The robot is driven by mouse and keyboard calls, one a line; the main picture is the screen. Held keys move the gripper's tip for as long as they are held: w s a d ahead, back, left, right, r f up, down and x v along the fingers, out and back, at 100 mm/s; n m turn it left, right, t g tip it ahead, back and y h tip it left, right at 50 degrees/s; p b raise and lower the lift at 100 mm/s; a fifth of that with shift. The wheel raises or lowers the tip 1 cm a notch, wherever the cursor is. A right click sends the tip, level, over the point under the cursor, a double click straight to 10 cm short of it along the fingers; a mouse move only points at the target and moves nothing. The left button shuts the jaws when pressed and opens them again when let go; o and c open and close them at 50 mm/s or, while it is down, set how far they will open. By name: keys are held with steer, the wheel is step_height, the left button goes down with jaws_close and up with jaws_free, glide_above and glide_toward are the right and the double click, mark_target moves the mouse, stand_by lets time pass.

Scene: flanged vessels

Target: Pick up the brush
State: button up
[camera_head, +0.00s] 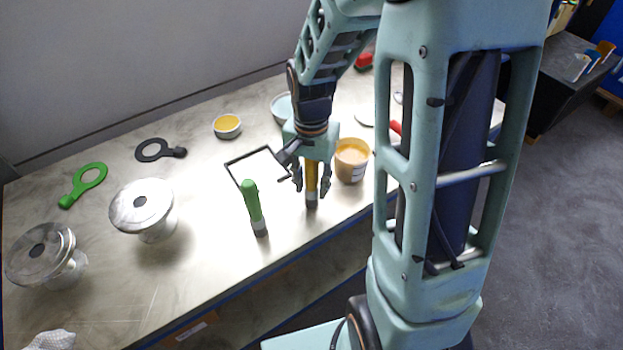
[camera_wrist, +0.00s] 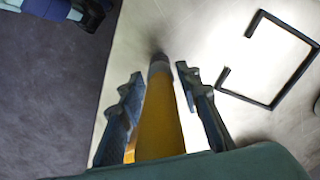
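A brush with a yellow handle (camera_head: 311,172) and a grey lower end stands upright near the front edge of the table. My gripper (camera_head: 311,187) is above it, pointing down, with one finger on each side of the handle. In the wrist view the yellow handle (camera_wrist: 160,125) runs between the fingers of my gripper (camera_wrist: 160,78), with gaps showing on both sides, so it is open around the brush. A second brush with a green handle (camera_head: 252,203) stands to the left of my gripper.
A tan tub (camera_head: 351,160) stands close to the right of my gripper. A black square frame (camera_wrist: 270,62) lies behind the brushes. Two flanged vessels (camera_head: 143,207) (camera_head: 42,252), a yellow-filled bowl (camera_head: 227,126) and ring-shaped tools (camera_head: 88,180) (camera_head: 158,150) are further left.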

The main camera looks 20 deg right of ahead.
jaws_close()
steer(key=shift+r, duration=0.15)
